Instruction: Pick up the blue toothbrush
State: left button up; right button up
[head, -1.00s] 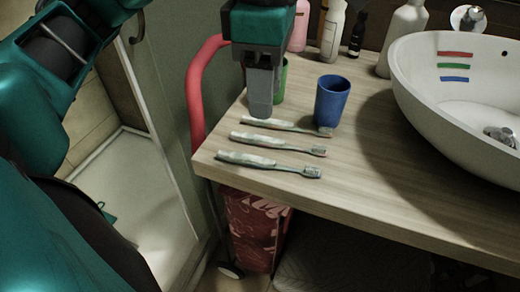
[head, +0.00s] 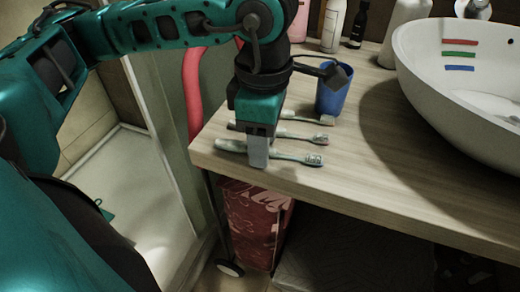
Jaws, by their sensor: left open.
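Three toothbrushes lie roughly parallel on the wooden counter, bristle ends to the right. The near toothbrush (head: 297,158) lies closest to the front edge, the middle toothbrush (head: 320,138) behind it, and the far toothbrush (head: 312,118) beside the blue cup. All look pale grey-green, so I cannot tell by colour which is the blue one. My left gripper (head: 258,158) points down at the near toothbrush, its fingers in front of the handle's middle. It is open; I cannot tell whether it touches the brush. It hides parts of all three handles. My right gripper is not in view.
A blue cup (head: 332,95) stands just behind the brushes, close to my left wrist. A white basin (head: 460,100) with red, green and blue stripes fills the right. Bottles (head: 333,25) stand at the back. The counter (head: 400,190) is clear in front of the basin.

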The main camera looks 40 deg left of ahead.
pick_arm(q)
grip_shut()
dwell(0.4)
jog(key=shift+r, duration=0.15)
